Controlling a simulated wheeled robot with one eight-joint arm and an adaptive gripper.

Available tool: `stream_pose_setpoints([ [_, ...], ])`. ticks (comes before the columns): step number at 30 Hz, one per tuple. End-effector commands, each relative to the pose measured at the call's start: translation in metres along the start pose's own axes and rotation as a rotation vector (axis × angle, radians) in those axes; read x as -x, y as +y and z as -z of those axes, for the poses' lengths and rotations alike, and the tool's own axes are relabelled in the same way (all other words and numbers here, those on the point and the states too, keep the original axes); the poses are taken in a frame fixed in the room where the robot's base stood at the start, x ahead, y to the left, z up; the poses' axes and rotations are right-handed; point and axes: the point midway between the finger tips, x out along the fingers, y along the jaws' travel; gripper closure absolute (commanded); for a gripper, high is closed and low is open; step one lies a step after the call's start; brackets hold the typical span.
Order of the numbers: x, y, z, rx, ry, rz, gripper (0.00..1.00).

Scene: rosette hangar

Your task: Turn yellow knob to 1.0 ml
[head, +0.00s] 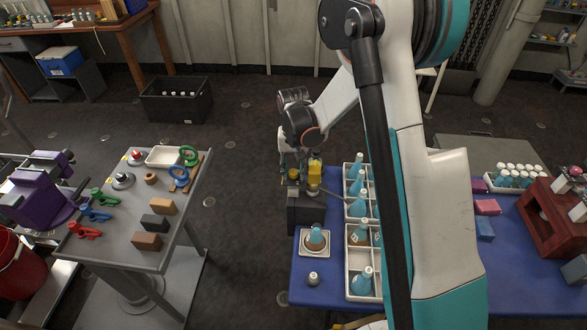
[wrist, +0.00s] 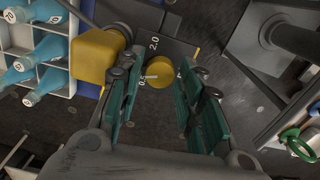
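The yellow knob (wrist: 160,72) is a small round cap on a dark dispenser panel in the wrist view. White marks surround it; "2.0" reads clearly above it and "0.5" seems to be at its left. The smaller marks are too blurred to read, and I cannot tell which the knob points to. My gripper (wrist: 158,88) is open, with green-padded fingers on either side of the knob and visible gaps. In the head view my gripper (head: 290,163) is above the dark dispenser (head: 305,212), by the knob (head: 294,175). A yellow block (wrist: 97,55) sits beside it.
White racks (head: 349,258) of blue-topped bottles stand right of the dispenser on the blue table (head: 310,297). A flask sits on a square plate (head: 315,252) in front. A grey table (head: 130,215) with tools is to the left, with floor between.

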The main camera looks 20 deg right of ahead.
Motion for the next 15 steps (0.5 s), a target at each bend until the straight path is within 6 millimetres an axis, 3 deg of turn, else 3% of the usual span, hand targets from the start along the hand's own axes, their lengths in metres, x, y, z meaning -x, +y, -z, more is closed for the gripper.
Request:
stream_pose_setpoints([
  [8, 0.001, 0.000, 0.000, 0.000, -0.001, 0.000, 0.66],
  [15, 0.032, 0.000, -0.001, 0.000, -0.001, 0.000, 0.66],
])
